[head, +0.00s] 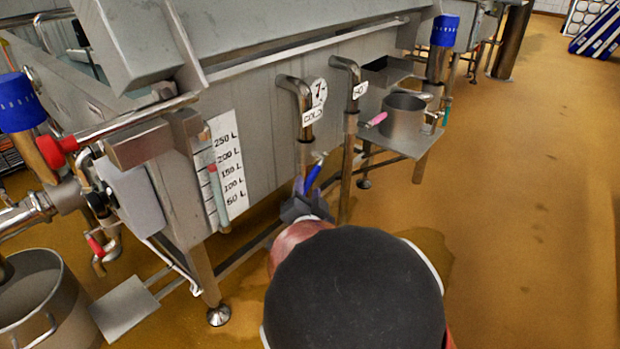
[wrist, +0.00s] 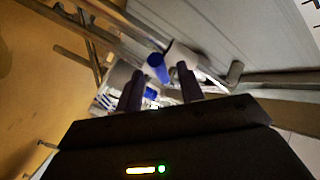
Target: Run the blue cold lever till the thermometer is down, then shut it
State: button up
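The blue cold lever (head: 313,177) slants on the pipe marked COLD (head: 305,130), on the side of the steel vat. A round white dial (head: 319,91) with a dark mark sits above the COLD sign; I take it for the thermometer, but its reading is too small to tell. My gripper (head: 307,207) is at the lower end of the lever, partly hidden by my arm. In the wrist view the blue lever end (wrist: 158,68) shows between my two parted fingers (wrist: 160,88). I cannot tell whether either finger touches it.
A second pipe (head: 350,120) with a small sign stands just right of the cold pipe. A pink-handled lever (head: 377,119) and a steel pot (head: 402,115) on a shelf are beyond it. A litre scale (head: 228,165) is on the left. Floor at right is clear.

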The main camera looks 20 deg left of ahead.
aim_at(308, 187)
jog(key=x, duration=0.5)
grip_shut()
